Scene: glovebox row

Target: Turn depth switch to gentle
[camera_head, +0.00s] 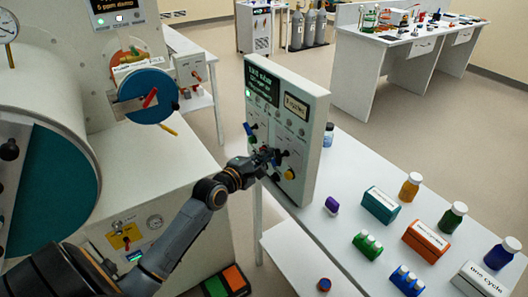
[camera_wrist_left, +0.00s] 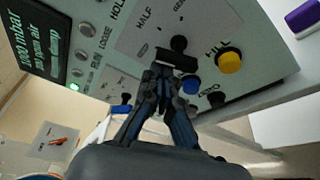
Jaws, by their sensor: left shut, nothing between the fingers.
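The upright white control panel (camera_head: 312,120) stands at the edge of the white table. In the left wrist view its face (camera_wrist_left: 120,45) carries the printed words HALF and, partly cut off, GEN. Below these words is a black bar-shaped switch (camera_wrist_left: 178,55), apparently the depth switch. My left gripper (camera_head: 268,160) is at the lower part of the panel. In the left wrist view its fingertips (camera_wrist_left: 163,72) are shut and empty, right at the black switch; whether they touch it I cannot tell. The switch's exact pointing is unclear. My right gripper is not in view.
A yellow knob (camera_wrist_left: 229,60) marked FILL and a blue knob (camera_wrist_left: 191,84) sit close beside the switch. A green text display (camera_head: 262,82) is at the panel's top. Bottles (camera_head: 410,186) and boxes (camera_head: 381,205) stand on the table (camera_head: 345,165) to the right.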

